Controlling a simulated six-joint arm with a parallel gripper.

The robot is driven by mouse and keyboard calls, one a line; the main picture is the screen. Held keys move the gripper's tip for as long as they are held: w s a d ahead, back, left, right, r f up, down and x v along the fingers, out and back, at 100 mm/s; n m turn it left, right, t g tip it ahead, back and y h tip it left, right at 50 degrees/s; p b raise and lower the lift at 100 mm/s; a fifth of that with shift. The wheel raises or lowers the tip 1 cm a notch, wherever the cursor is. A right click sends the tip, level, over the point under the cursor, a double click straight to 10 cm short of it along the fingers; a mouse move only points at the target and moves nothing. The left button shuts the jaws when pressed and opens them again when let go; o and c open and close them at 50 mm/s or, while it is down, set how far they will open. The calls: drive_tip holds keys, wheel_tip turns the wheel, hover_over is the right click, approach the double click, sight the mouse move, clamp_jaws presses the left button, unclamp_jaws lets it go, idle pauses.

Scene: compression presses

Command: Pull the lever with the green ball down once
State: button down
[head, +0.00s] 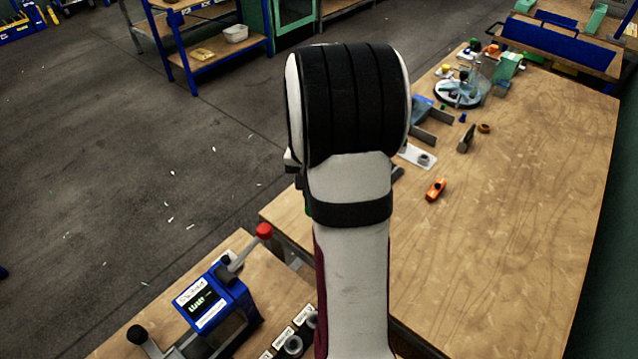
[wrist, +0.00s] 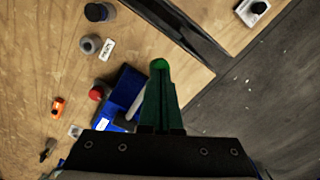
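In the wrist view a green ball (wrist: 160,65) shows just past the tips of my gripper (wrist: 161,84). My gripper's dark green fingers lie together as one narrow wedge, with no clear gap between them. I cannot tell whether they touch the ball. A blue press (wrist: 125,92) stands left of the fingers, with a pale grey bar (wrist: 135,106) beside them; the fingers hide part of it. In the head view my arm covers the middle, hiding my gripper and the green ball.
In the head view a blue press (head: 216,299) with a red-ball lever (head: 263,231) stands at lower left, near a black-ball lever (head: 137,334). An orange object (head: 436,189) lies on the large wooden table (head: 500,220), whose right part is clear.

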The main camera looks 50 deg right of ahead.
idle(0.3)
wheel_tip(320, 180, up, 12)
drive_tip(key=shift+r, duration=0.25)
idle(0.8)
drive_tip(key=s+a+n, duration=0.2)
drive_tip(key=a+n, duration=0.1)
drive_tip(key=a, duration=1.1)
drive_tip(key=s+a+f+n+y, duration=0.1)
drive_tip(key=s+a+f, duration=0.1)
drive_tip(key=s+a, duration=0.4)
drive_tip(key=s+a+f+n, duration=0.2)
drive_tip(key=s+a+f, duration=0.1)
drive_tip(key=s+a, duration=0.4)
drive_tip(key=shift+a+f+y, duration=0.2)
drive_tip(key=shift+a+y, duration=0.2)
drive_tip(key=shift+a, duration=0.35)
